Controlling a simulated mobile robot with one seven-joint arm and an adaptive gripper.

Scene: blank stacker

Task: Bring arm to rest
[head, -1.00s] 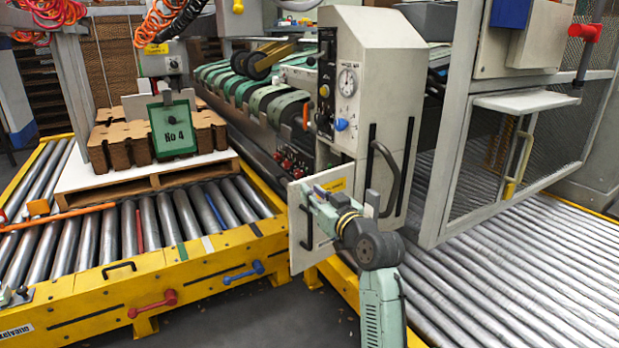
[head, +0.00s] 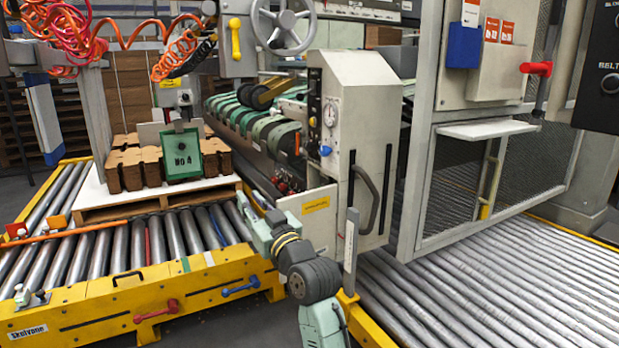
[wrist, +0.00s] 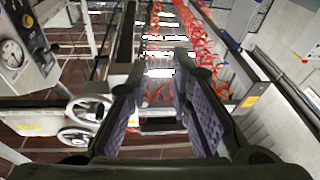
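My arm (head: 285,248) rises from the bottom of the head view and leans up and left, between the yellow roller frame and the grey machine cabinet. Its gripper end is small there, and its fingers cannot be made out clearly. In the wrist view my gripper (wrist: 160,75) has its two dark fingers with purple-grey pads spread apart. Nothing is between them. Beyond them the wrist view shows red hoses (wrist: 205,60), handwheels (wrist: 85,112) and bright overhead lights, so the gripper appears to point upward.
A grey cabinet (head: 350,110) with a gauge stands close right of my arm. Left is a yellow-framed roller conveyor (head: 75,315) with a pallet, brown blanks (head: 125,170) and a green sign (head: 183,155). A wide roller bed (head: 500,290) lies right, below a mesh guard (head: 535,170).

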